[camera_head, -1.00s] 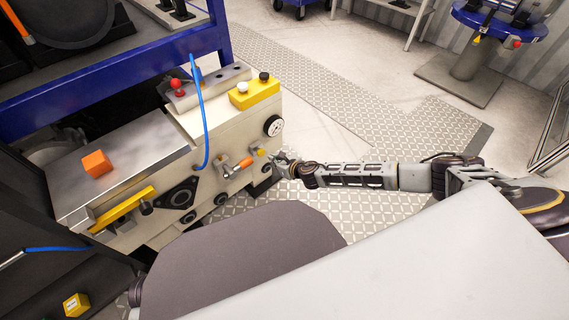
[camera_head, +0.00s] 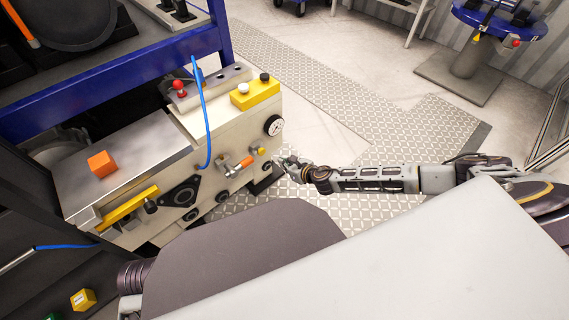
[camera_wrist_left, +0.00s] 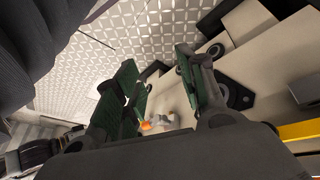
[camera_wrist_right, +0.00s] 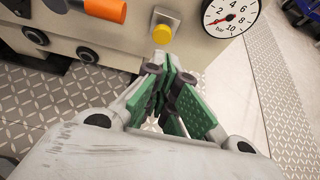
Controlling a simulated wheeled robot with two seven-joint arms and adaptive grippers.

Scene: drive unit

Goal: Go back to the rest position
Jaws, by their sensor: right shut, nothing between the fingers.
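My right gripper (camera_head: 285,161) is in front of the pale drive unit (camera_head: 228,128), near its right end. In the right wrist view its green-padded fingers (camera_wrist_right: 168,72) are shut with nothing between them. The fingertips are just below a yellow knob (camera_wrist_right: 161,34) in that picture; I cannot tell whether they touch it. My left gripper (camera_wrist_left: 157,66) shows in the left wrist view, with its fingers spread and empty, in front of the unit and above the patterned floor. In the head view the left gripper is hidden; only part of my left arm shows at the lower left.
The unit carries an orange-handled valve (camera_head: 239,166), a pressure gauge (camera_head: 273,126), a yellow button box (camera_head: 254,91) and a blue hose (camera_head: 203,115). An orange cube (camera_head: 101,163) sits on its metal top. Patterned floor (camera_head: 400,130) to the right is clear.

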